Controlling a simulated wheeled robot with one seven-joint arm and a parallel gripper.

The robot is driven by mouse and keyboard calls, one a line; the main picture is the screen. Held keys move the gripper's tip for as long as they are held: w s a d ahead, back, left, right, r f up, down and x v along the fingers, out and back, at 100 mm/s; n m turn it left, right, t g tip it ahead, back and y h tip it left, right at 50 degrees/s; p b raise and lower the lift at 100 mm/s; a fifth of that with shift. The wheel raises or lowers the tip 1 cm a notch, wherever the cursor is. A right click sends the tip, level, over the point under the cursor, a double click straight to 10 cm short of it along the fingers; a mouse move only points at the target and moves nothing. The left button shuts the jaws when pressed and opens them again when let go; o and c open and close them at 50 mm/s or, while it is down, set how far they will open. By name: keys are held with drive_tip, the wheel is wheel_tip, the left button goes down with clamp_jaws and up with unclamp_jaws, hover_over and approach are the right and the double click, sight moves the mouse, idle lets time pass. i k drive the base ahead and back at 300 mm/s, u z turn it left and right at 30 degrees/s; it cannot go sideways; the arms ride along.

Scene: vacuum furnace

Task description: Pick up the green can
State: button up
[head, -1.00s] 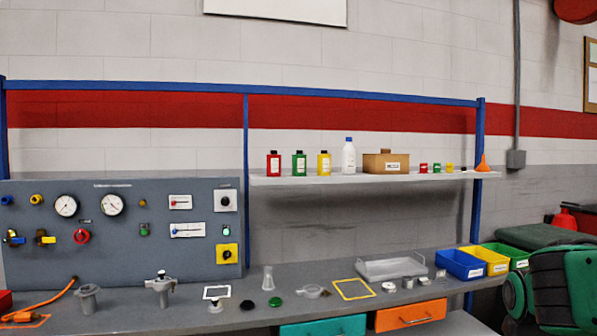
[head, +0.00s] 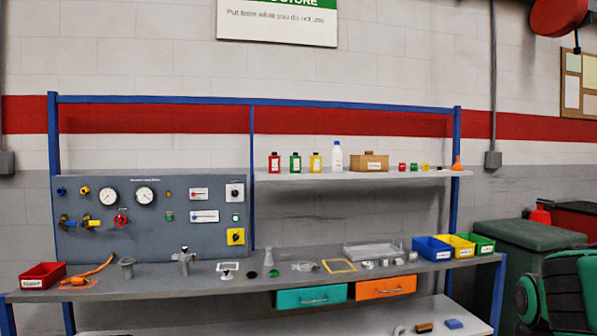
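The green can (head: 295,162) stands upright on the upper shelf, with a dark cap and a white label. It is between a red can (head: 274,161) on its left and a yellow can (head: 315,162) on its right, with small gaps. A smaller green item (head: 413,167) stands farther right on the same shelf. My gripper is not in view; only green and dark links of my arm show at the lower right, far from the can.
The shelf (head: 350,175) also holds a white bottle (head: 337,157), a cardboard box (head: 369,162) and an orange funnel (head: 457,163). Below, the bench (head: 205,284) carries glassware, a tray and bins. A control panel (head: 150,235) stands left. A dark green bin (head: 525,255) stands right.

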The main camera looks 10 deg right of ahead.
sight(296, 159)
drive_tip(key=u, duration=0.1)
drive_tip(key=k, duration=0.25)
drive_tip(key=z, duration=0.65)
drive_tip(key=i, duration=1.15)
drive_tip(key=u, duration=0.4)
drive_tip(key=i, duration=0.95)
drive_tip(key=u, duration=0.65)
